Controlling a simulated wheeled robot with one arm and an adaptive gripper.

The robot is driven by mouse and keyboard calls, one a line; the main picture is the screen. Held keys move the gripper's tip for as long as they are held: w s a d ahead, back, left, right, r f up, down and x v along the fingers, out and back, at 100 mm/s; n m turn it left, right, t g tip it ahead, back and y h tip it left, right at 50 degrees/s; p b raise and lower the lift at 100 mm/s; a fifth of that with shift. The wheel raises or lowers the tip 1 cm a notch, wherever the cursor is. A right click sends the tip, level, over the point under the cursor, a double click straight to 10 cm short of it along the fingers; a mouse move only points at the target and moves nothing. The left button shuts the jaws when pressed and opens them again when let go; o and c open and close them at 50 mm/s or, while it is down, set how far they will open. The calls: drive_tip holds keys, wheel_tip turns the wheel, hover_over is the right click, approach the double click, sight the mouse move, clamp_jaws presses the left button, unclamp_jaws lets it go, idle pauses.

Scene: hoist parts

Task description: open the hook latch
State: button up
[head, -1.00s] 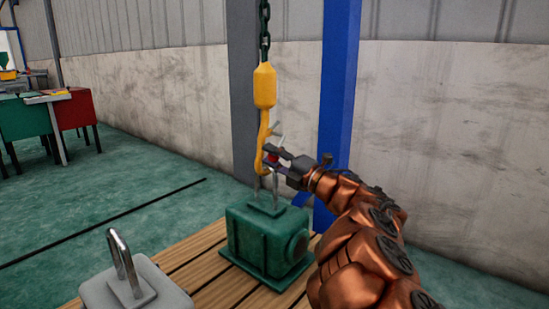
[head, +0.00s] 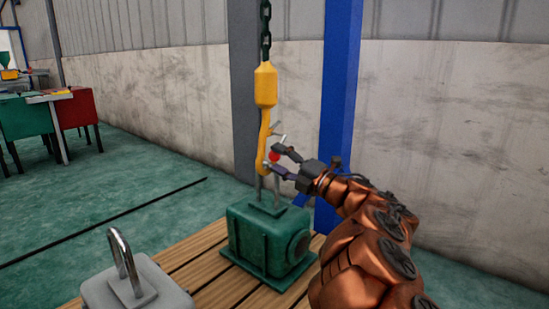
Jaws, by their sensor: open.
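A yellow hook (head: 264,130) hangs upright from a dark green chain. A thin grey latch piece (head: 279,138) shows at the right side of the hook, with a small red knob (head: 274,156) below it. My gripper (head: 275,159) is beside the hook's lower right with its two dark fingers apart. The red knob appears between or just in front of the fingertips; I cannot tell whether they touch it. The hook's tip and the lower latch are partly hidden by the fingers. The hook's bottom meets the metal loop (head: 277,186) of the green block.
The green block (head: 262,238) stands on a slatted wooden pallet (head: 213,262). A grey block (head: 140,290) with a metal loop stands at the front left. A blue post (head: 339,100) and a grey post rise close behind the hook.

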drive_tip(key=v, duration=0.9)
drive_tip(key=shift+s+d, duration=0.2)
drive_tip(key=shift+d, duration=0.1)
drive_tip(key=shift+f, duration=0.15)
